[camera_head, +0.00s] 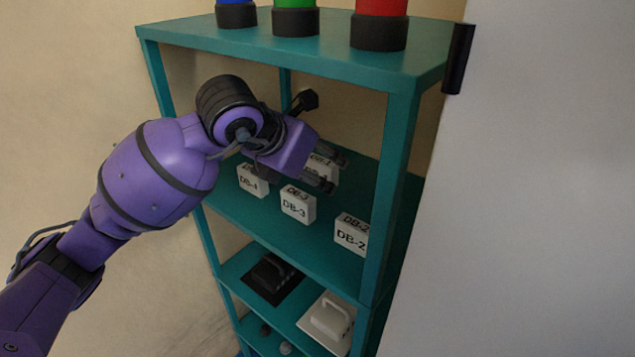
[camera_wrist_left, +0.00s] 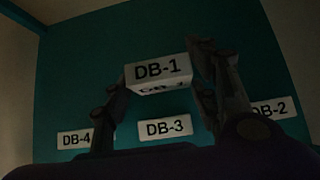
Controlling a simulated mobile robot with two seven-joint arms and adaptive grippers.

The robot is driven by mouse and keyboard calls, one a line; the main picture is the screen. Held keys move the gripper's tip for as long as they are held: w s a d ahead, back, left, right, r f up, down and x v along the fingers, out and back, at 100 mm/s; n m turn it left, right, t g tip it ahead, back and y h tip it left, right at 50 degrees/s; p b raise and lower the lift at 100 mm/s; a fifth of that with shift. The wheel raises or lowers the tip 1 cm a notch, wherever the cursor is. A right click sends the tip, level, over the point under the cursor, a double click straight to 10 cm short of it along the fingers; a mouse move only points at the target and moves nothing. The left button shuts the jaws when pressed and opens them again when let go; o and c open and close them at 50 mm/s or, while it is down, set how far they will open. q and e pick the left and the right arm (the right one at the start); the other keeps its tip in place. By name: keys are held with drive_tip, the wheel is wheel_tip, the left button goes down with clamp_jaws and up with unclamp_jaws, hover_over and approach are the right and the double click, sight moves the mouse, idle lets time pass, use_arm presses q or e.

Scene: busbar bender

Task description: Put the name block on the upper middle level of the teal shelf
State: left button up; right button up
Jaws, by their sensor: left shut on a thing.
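The name block DB-1 (camera_head: 321,166) is a small white block with black lettering, inside the upper middle level of the teal shelf (camera_head: 345,262). My left gripper (camera_head: 336,172) reaches in from the left and is shut on it. In the left wrist view the block (camera_wrist_left: 157,72) sits between the two fingers of the left gripper (camera_wrist_left: 160,85). The fingers partly cover it in the head view. I cannot tell whether its underside touches the shelf board. My right gripper is not in view.
On the same level stand white blocks DB-4 (camera_head: 252,181), DB-3 (camera_head: 298,204) and DB-2 (camera_head: 351,234). Blue (camera_head: 236,14), green (camera_head: 295,18) and red (camera_head: 380,24) cylinders stand on top. A black (camera_head: 273,277) and a white handled item (camera_head: 328,320) lie below. Shelf posts flank the opening.

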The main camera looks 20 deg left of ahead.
sight(318, 205)
use_arm(q)
drive_tip(key=shift+a+f, duration=0.1)
drive_tip(key=shift+f, duration=0.45)
drive_tip(key=shift+d+f, duration=0.15)
drive_tip(key=shift+f, duration=0.7)
drive_tip(key=shift+d+f, duration=0.1)
drive_tip(key=shift+f, duration=0.7)
drive_tip(key=shift+f, duration=0.3)
drive_tip(key=o, duration=1.1)
drive_tip(key=shift+r, duration=0.1)
drive_tip(key=shift+o, duration=0.2)
drive_tip(key=shift+r, duration=0.4)
drive_tip(key=v, duration=1.1)
drive_tip(key=shift+s+a, duration=0.15)
drive_tip(key=shift+s, duration=0.15)
